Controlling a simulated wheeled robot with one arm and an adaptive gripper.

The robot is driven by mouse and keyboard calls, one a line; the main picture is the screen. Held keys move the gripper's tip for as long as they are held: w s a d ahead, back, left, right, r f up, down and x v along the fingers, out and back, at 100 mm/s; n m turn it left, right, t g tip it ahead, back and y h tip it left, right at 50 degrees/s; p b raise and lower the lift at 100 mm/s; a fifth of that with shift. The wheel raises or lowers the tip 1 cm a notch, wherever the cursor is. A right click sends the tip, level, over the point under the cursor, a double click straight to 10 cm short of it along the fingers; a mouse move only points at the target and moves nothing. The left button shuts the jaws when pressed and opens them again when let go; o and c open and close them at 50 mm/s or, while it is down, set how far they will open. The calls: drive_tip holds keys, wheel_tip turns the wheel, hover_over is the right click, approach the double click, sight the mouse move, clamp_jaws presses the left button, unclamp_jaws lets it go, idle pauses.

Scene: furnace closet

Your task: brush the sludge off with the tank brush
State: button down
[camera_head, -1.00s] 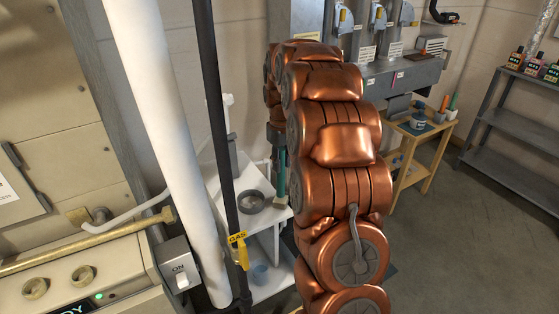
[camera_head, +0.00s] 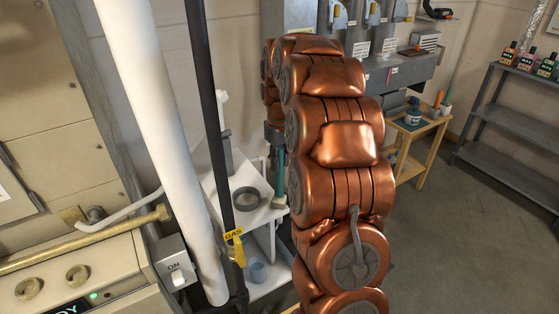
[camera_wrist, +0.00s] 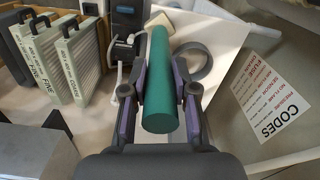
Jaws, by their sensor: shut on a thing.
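The tank brush has a green handle (camera_wrist: 166,85) and a pale head (camera_wrist: 160,22) in the wrist view. My gripper (camera_wrist: 160,88) is shut on the handle, one finger on each side. In the head view the green handle (camera_head: 280,183) hangs roughly upright, close to the right edge of a white stand (camera_head: 224,187); my copper arm hides part of it. I cannot tell whether the brush touches the stand. I cannot make out the sludge clearly in either view.
A wooden table (camera_head: 424,128) and grey shelves (camera_head: 508,125) are at right.

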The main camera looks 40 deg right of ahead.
drive_tip(key=shift+w+r+p, duration=0.1)
drive_tip(key=shift+r+p, duration=1.2)
drive_tip(key=shift+r, duration=3.55)
drive_tip(key=shift+r+p, duration=0.75)
drive_tip(key=shift+r, duration=0.05)
drive_tip(key=shift+f, duration=0.1)
